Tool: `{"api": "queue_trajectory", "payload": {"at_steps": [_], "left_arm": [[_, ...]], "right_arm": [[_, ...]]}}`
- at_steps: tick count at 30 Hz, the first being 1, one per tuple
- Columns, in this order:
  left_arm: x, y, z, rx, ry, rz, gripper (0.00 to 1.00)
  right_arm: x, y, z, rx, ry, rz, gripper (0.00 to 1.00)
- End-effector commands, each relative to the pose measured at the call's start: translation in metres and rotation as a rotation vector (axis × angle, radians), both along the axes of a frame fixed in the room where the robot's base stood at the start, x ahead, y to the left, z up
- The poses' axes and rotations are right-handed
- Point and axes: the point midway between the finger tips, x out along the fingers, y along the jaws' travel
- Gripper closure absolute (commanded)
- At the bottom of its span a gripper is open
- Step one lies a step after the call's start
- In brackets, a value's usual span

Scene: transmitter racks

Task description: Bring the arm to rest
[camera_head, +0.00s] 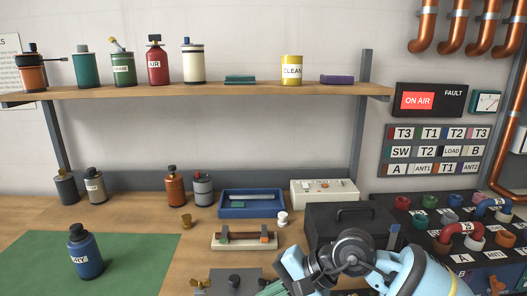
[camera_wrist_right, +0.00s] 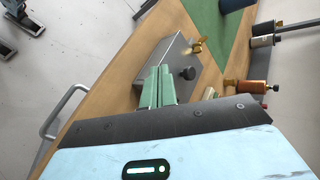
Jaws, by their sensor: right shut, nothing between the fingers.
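My right arm (camera_head: 375,268) comes in at the bottom right of the head view, pale blue with dark joints. Its gripper (camera_wrist_right: 158,72) is shut and empty in the wrist view, with the two green fingers side by side. In that view the fingers overlap a grey metal box (camera_wrist_right: 188,62) with a brass wing knob and a dark knob on top. I cannot tell whether they touch the box. The same box shows at the bottom edge of the head view (camera_head: 220,287). My left gripper is in neither view.
A black case (camera_head: 325,225) stands just beyond my right arm, and a panel of coloured sockets (camera_head: 440,225) lies to the right. A blue bottle (camera_head: 85,257) stands on the mostly clear green mat (camera_head: 135,260).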

Motion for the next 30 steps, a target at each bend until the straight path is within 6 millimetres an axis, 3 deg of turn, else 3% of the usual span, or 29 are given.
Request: {"api": "queue_trajectory", "payload": {"at_steps": [1, 6, 12, 16, 20, 23, 27, 28, 30], "left_arm": [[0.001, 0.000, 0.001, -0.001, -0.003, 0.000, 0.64], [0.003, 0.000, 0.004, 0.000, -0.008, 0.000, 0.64], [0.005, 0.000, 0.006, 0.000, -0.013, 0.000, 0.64], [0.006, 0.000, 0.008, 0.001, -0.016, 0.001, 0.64], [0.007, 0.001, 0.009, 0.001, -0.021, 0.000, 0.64], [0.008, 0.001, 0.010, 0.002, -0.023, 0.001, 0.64], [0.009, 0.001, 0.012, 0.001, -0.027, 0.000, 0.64], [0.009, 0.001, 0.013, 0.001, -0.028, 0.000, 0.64], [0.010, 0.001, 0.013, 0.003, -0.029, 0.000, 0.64]], "right_arm": [[-0.016, 0.014, -0.004, 0.098, 0.113, -0.032, 1.00], [-0.051, 0.045, 0.000, 0.420, 0.527, -0.176, 1.00], [-0.068, 0.051, 0.008, 0.762, 1.063, -0.369, 1.00], [-0.068, 0.040, 0.004, 0.969, 1.428, -0.500, 1.00], [-0.064, 0.017, -0.012, 1.172, 1.801, -0.635, 1.00], [-0.063, -0.005, -0.035, 1.328, 2.087, -0.736, 1.00], [-0.069, -0.042, -0.080, 1.560, 2.483, -0.872, 1.00], [-0.072, -0.050, -0.091, -1.593, -2.534, 0.888, 1.00], [-0.083, -0.071, -0.120, -1.479, -2.337, 0.815, 1.00]]}}
